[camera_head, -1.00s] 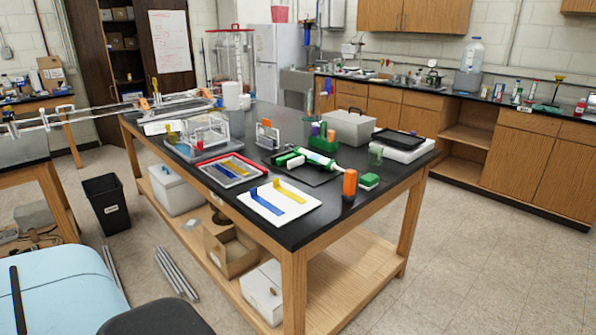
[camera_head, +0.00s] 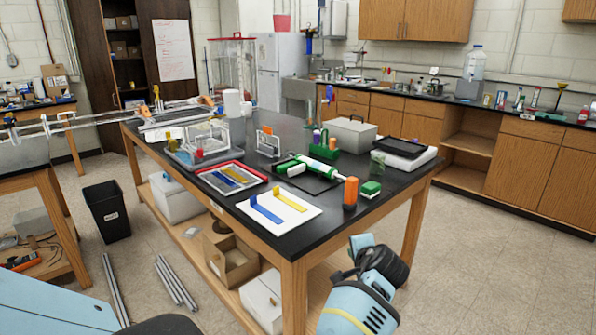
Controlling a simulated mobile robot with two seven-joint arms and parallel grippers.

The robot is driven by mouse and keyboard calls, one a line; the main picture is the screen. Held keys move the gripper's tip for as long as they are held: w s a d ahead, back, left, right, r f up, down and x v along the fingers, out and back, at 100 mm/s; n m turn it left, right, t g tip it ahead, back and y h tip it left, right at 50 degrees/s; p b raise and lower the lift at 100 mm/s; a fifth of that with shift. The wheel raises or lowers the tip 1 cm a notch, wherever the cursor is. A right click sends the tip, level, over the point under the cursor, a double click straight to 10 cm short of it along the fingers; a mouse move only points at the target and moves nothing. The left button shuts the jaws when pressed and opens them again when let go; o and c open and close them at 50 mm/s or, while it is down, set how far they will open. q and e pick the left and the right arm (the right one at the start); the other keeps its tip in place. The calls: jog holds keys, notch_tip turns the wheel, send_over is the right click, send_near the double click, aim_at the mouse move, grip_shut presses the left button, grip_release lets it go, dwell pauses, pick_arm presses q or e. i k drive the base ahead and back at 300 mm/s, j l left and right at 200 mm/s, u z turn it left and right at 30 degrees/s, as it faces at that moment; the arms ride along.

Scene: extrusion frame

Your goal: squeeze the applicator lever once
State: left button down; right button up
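The applicator (camera_head: 325,166), a white and green tube, lies on a dark mat (camera_head: 311,182) near the right end of the black-topped table (camera_head: 262,171). A green part, likely its lever, is at its left side, too small to make out clearly. My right arm (camera_head: 362,295), light blue and black, shows at the bottom, in front of the table's near corner and below its top; its gripper is not visible. Part of my left side shows at the bottom left, with no gripper in view. Neither gripper touches the applicator.
An orange bottle (camera_head: 351,193) and a green block (camera_head: 371,188) stand right of the mat. A white board (camera_head: 301,217) with blue and yellow strips lies in front.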

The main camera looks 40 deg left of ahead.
aim_at(293, 171)
jog(key=i+j, duration=0.25)
jog(key=j, duration=0.2)
jog(key=i+j, duration=0.2)
jog(key=j, duration=0.2)
jog(key=i+j, duration=0.25)
jog(key=j, duration=0.2)
jog(key=i+j, duration=0.2)
jog(key=j, duration=0.2)
